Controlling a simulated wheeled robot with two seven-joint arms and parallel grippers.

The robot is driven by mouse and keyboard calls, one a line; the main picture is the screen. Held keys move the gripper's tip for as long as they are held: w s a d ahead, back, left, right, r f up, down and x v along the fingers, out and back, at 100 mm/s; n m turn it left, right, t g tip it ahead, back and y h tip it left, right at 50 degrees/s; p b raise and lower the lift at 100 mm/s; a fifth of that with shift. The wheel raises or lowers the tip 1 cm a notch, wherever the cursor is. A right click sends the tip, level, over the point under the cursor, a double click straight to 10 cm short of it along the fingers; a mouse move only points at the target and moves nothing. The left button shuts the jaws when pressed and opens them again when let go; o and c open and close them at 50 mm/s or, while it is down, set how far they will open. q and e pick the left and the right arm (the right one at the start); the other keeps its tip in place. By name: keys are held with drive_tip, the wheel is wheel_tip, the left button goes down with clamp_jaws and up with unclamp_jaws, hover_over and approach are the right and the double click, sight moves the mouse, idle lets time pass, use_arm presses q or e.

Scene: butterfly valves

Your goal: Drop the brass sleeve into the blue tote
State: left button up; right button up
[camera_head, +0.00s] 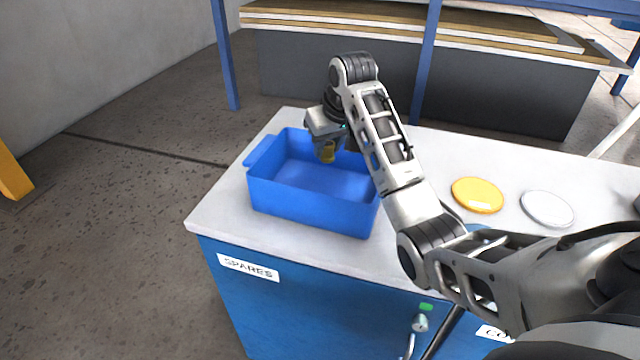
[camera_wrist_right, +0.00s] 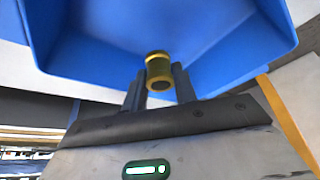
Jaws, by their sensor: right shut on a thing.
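The brass sleeve (camera_head: 327,152) is a small yellow cylinder held at the tip of my right gripper (camera_head: 325,142). In the right wrist view, the brass sleeve (camera_wrist_right: 159,70) sits between the two dark fingers of my right gripper (camera_wrist_right: 159,85), which is shut on it. The blue tote (camera_head: 310,215) is an open box on the white cabinet top. In the head view the sleeve appears over the tote's opening, and in the wrist view the blue tote (camera_wrist_right: 75,55) fills the background. The arm hides the tote's right side. My left gripper is not in view.
The white worktop (camera_head: 225,205) carries a yellow disc (camera_head: 477,195) and a grey-white disc (camera_head: 547,208) right of my right arm. The blue cabinet below has a SPARES label (camera_head: 248,267). A rack with blue posts (camera_head: 425,60) stands behind. Worktop left of the tote is narrow.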

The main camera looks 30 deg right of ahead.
drive_tip(key=o, duration=1.1)
drive_tip(key=v, duration=1.6)
